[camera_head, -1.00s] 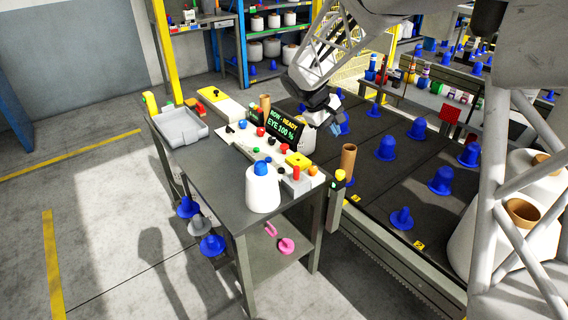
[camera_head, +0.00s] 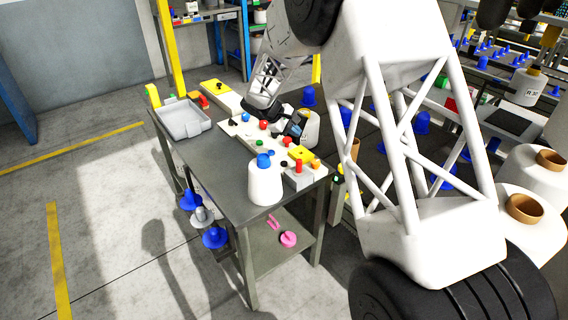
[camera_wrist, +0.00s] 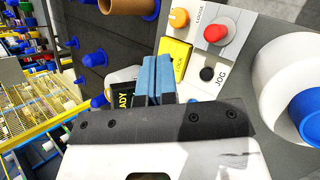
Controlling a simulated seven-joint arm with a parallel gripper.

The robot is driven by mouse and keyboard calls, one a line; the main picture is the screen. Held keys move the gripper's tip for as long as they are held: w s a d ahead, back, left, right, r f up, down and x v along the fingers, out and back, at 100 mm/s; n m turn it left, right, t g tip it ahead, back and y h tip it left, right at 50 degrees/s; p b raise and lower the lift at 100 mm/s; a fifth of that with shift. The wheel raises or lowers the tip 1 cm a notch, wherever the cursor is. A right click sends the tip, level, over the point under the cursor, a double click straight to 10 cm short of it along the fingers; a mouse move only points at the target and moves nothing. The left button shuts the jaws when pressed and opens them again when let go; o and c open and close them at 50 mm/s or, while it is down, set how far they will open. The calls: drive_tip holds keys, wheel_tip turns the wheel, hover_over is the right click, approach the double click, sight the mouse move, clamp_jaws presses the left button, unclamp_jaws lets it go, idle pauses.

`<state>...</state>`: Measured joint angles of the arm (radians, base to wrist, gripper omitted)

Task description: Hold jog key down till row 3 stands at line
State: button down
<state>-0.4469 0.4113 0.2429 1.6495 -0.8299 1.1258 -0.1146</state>
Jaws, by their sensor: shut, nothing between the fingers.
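The jog key, a round black button (camera_wrist: 207,74) beside the printed word JOG, shows in the wrist view, just right of my gripper. My gripper (camera_wrist: 153,78) is shut and empty, its blue finger pads together. The fingertips look apart from the key, though the height between them is hard to judge. In the head view my gripper (camera_head: 297,124) hangs over the control panel (camera_head: 236,127). The row display (camera_wrist: 124,98) is mostly hidden behind my gripper; only the end of a word, "ADY", can be read. Rows of blue pegs (camera_wrist: 94,58) stand on the dark bed; the line cannot be made out.
A red button (camera_wrist: 215,33), an orange knob (camera_wrist: 179,18) and a yellow block (camera_wrist: 175,58) lie close to the key. A white bobbin with blue top (camera_head: 265,184) stands at the bench's front. A grey tray (camera_head: 205,123) sits on the left.

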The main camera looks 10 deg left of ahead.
drive_tip(key=n, duration=0.1)
hover_over(284, 163)
drive_tip(key=shift+t+h, duration=0.3)
wheel_tip(284, 163, down, 5)
drive_tip(key=shift+a+r, duration=0.1)
drive_tip(key=shift+r, duration=0.1)
drive_tip(key=shift+f, duration=0.2)
drive_tip(key=shift+f, duration=4.15)
